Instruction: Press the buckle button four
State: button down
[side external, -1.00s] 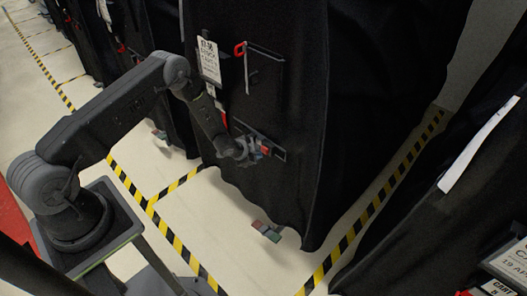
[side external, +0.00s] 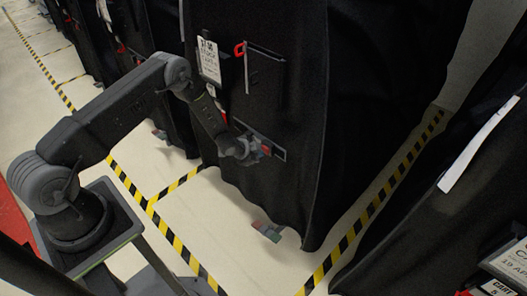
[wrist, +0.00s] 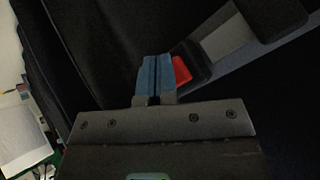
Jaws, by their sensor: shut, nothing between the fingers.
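The red buckle button (wrist: 182,70) shows in the wrist view, set in a black buckle body (wrist: 196,62) with a grey latch piece beyond it. My gripper (wrist: 154,68) is shut and empty, its blue fingertips together just left of the button. In that view the tips look very close to the button; I cannot tell whether they touch it. In the side view my gripper (side external: 253,150) is at the lower front of the black-covered cart (side external: 290,110).
A white label (side external: 209,60) and a pocket with a red clip (side external: 239,48) are higher on the cover. Another covered cart (side external: 450,210) stands at right. Yellow-black tape (side external: 180,183) marks the pale floor. A small coloured item (side external: 268,231) lies at the cart's foot.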

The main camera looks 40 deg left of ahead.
jog(key=shift+w, duration=0.2)
dwell(0.3)
jog(key=shift+s, duration=1)
jog(key=s, duration=0.5)
